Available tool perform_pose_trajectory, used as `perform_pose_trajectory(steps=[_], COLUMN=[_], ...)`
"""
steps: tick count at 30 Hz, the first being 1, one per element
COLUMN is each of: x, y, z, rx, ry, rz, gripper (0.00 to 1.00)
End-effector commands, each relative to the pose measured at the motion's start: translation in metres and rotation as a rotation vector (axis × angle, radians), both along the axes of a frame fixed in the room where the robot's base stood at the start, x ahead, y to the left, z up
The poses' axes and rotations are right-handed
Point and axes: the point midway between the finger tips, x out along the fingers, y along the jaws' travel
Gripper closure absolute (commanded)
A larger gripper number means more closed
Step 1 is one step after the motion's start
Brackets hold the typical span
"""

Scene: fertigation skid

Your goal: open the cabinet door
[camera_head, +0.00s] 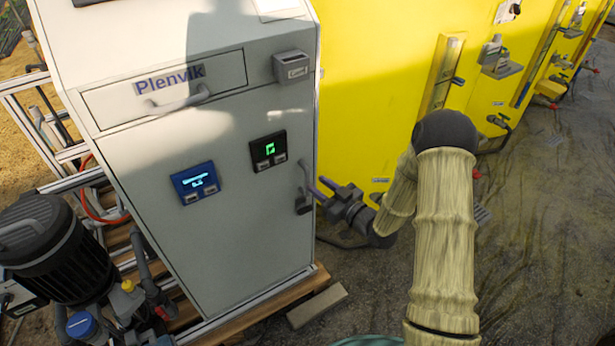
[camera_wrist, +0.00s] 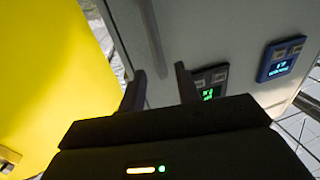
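The pale grey cabinet (camera_head: 145,60) stands left of centre in the head view. Its closed front door (camera_head: 235,235) carries a blue display (camera_head: 195,182) and a black display with a green digit (camera_head: 268,151). The door handle (camera_head: 305,170) is a grey upright bar near the door's right edge, partly hidden by my gripper. My gripper (camera_head: 316,188) is at the handle, coming from the right. In the wrist view, my gripper (camera_wrist: 160,70) has its two dark fingers apart, with the handle (camera_wrist: 152,32) running down between their tips. I cannot tell whether they touch it.
A drawer (camera_head: 168,88) marked "Plenvik" and a small grey box (camera_head: 292,67) sit above the door. A large yellow wall (camera_head: 375,60) stands to the right. A black pump (camera_head: 50,250) is at lower left. A loose block (camera_head: 316,305) lies on the ground before the cabinet.

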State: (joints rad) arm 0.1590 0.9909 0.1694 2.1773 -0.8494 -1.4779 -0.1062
Motion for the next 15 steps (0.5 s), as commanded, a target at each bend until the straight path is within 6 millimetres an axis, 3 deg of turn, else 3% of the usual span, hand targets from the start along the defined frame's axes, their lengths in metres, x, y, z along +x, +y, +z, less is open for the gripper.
perform_pose_trajectory(steps=[6,15], x=[0.026,0.038], y=[0.027,0.039], z=[0.0,0.0], rx=[0.0,0.001], ry=[-0.001,0.001], rz=[0.002,0.0], gripper=[0.67,0.67])
